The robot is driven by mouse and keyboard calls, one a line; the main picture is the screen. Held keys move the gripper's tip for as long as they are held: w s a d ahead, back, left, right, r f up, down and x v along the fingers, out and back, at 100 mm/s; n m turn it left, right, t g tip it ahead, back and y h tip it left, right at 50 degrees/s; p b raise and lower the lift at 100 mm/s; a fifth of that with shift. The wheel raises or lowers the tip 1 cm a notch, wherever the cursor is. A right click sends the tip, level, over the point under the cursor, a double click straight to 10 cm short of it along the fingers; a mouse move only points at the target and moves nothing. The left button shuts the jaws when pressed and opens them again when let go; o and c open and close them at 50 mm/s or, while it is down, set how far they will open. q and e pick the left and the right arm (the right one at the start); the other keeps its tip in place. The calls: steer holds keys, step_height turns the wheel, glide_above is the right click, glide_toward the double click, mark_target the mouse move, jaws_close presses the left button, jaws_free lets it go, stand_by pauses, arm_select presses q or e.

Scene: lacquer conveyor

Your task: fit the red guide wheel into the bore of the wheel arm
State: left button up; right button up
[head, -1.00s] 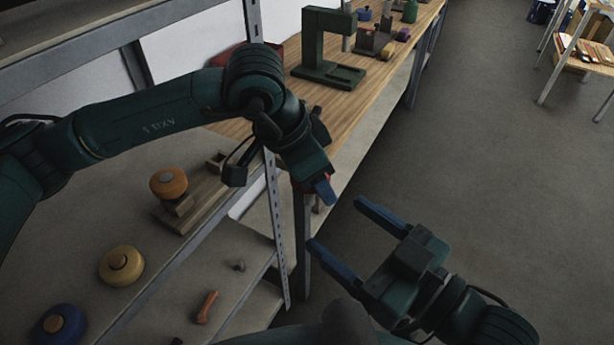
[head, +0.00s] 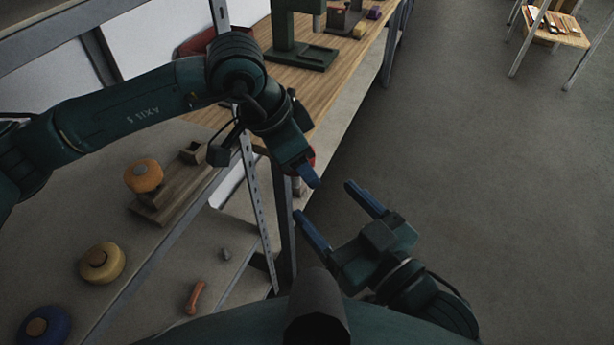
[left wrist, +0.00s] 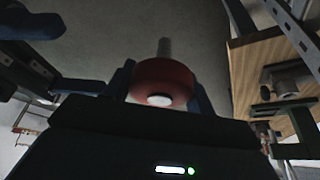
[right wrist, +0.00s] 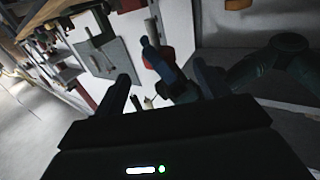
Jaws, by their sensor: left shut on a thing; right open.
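The red guide wheel (left wrist: 176,72) is between the fingers of my left gripper (left wrist: 163,84), which is shut on it. A grey shaft stands out of its far side and a pale hub faces the camera. In the head view my left gripper (head: 307,175) mostly hides the wheel; a red edge (head: 311,157) shows. My right gripper (head: 324,199) is open and empty, close to the left one, out over the floor in front of the bench. I cannot tell for sure which thing is the wheel arm; a green stand (head: 285,38) is on the bench.
The wooden bench (head: 335,75) runs away at the top. A lower shelf at left holds an orange wheel (head: 143,176) on a wooden block, a yellow wheel (head: 102,263) and a blue one (head: 42,326). A metal post (head: 257,205) stands near my left gripper.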

mark_target(295, 180)
steer(key=x, duration=0.9)
steer(key=shift+s, duration=0.1)
steer(key=shift+c, duration=0.2)
arm_select(q)
steer(key=shift+w, duration=0.1)
arm_select(e)
steer(key=shift+s+a, duration=0.1)
steer(key=shift+s, duration=0.05)
steer(key=c, duration=0.9)
arm_select(q)
steer(key=o, duration=0.7)
steer(key=shift+r, duration=0.1)
arm_select(e)
steer(key=shift+c, duration=0.2)
arm_select(q)
steer(key=o, duration=0.4)
steer(key=shift+o, duration=0.2)
